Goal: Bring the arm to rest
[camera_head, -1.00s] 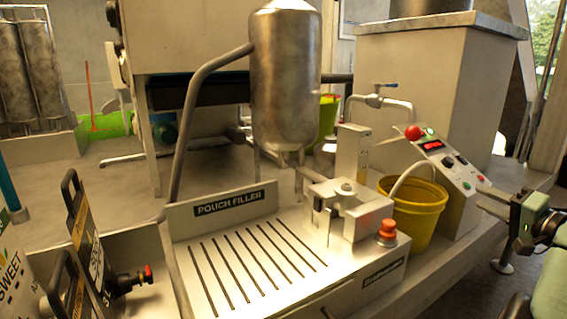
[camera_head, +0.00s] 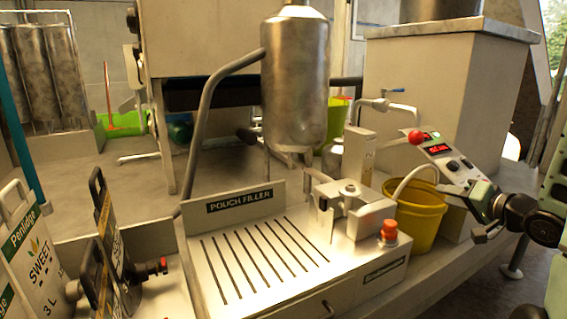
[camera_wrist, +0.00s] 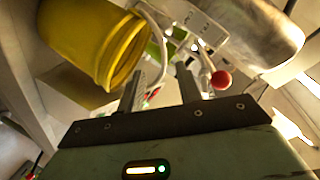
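My gripper (camera_head: 462,212) is at the right of the head view, in front of the control box and right of the yellow bucket. In the wrist view the two dark fingers of my gripper (camera_wrist: 160,90) stand apart with nothing held between them. My green arm reaches in from the right edge of the head view.
The yellow bucket (camera_head: 420,212) stands close by my gripper, and a control box (camera_head: 450,160) with a red knob is behind it. The pouch filler (camera_head: 330,250) with a red button is to the left. Black-handled pouches (camera_head: 108,235) stand at far left.

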